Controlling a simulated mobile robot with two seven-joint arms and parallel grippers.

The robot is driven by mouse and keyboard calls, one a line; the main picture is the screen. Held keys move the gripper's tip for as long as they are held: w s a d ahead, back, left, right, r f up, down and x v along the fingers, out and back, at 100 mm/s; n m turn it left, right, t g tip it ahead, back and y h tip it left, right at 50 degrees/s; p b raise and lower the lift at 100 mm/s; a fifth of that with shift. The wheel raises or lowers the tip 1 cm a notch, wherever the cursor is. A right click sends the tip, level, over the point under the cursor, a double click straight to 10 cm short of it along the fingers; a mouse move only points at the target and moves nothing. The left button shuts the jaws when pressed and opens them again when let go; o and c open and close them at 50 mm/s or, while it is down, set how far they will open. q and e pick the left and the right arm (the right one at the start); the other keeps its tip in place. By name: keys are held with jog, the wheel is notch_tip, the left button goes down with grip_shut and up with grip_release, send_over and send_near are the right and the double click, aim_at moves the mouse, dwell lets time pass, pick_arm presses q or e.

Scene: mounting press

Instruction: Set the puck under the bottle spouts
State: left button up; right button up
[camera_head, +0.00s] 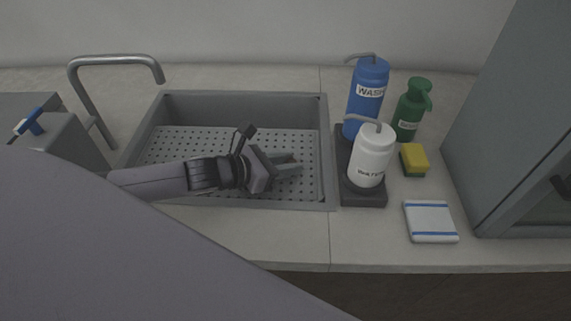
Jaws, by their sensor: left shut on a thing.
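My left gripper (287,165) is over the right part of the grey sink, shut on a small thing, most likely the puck. The puck itself cannot be made out clearly between the dark fingers. The blue wash bottle (366,97) and the white water bottle (371,156) stand upright on a dark tray (362,198) right of the sink. Their bent spouts point left, towards the sink. The gripper is left of both bottles and apart from them. My right gripper is not in view.
The sink (325,150) has a perforated floor and a raised rim. A tap (115,60) arches at its back left. A grey cabinet (515,130) stands at far right.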

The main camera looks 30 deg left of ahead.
pick_arm(q)
jog(key=shift+f, duration=0.2)
jog(key=o, duration=1)
jog(key=shift+o, duration=0.2)
jog(key=shift+r, duration=0.15)
jog(key=shift+s+a, duration=0.15)
jog(key=shift+s, duration=0.05)
jog(key=v, duration=0.7)
jog(key=shift+s+a, duration=0.1)
jog(key=shift+s, duration=0.2)
jog(key=shift+v, duration=1.95)
jog(key=shift+r, duration=0.2)
